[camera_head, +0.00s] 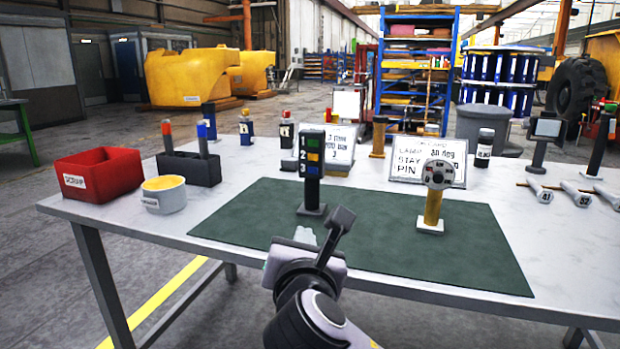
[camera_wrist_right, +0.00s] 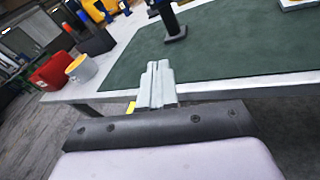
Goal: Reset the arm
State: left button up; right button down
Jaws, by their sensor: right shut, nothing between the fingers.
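My right arm comes up from the bottom middle of the head view. Its gripper (camera_head: 304,236) is at the front edge of the table (camera_head: 150,236), by the green mat (camera_head: 258,222). In the right wrist view the two fingers (camera_wrist_right: 158,82) lie together, shut and empty, over the table's front edge. A dark post with coloured blocks and numbers (camera_head: 311,170) stands upright on the mat beyond the gripper, apart from it. A yellow post with a round grey dial (camera_head: 433,205) stands upright on the mat to the right. My left gripper is out of view.
A red bin (camera_head: 98,180), a yellow-topped white tub (camera_head: 164,198) and a dark holder (camera_head: 188,169) stand at the table's left. Label boards (camera_head: 428,158) stand behind the mat. Several wrenches (camera_head: 562,195) lie at the right. The mat's front middle is clear.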

jog(key=s+d+f+m+g+y, duration=0.25)
jog(key=f+m, duration=0.45)
jog(key=f, duration=0.7)
jog(key=s+d+f+m+g, duration=0.2)
jog(key=s+d+f+m, duration=0.35)
jog(key=f+m, duration=0.3)
jog(key=s+d+f+m+g, duration=0.2)
jog(key=s+d+f+m, duration=0.35)
jog(key=f+m, duration=0.35)
jog(key=s+d+f+m, duration=0.6)
jog(key=s, duration=0.4)
notch_tip(320, 180, up, 14)
jog(key=d+p, duration=0.1)
jog(key=p, duration=1.5)
jog(key=shift+s+d+r+h+p, duration=0.2)
jog(key=shift+d+h+p, duration=0.2)
jog(key=shift+h, duration=0.05)
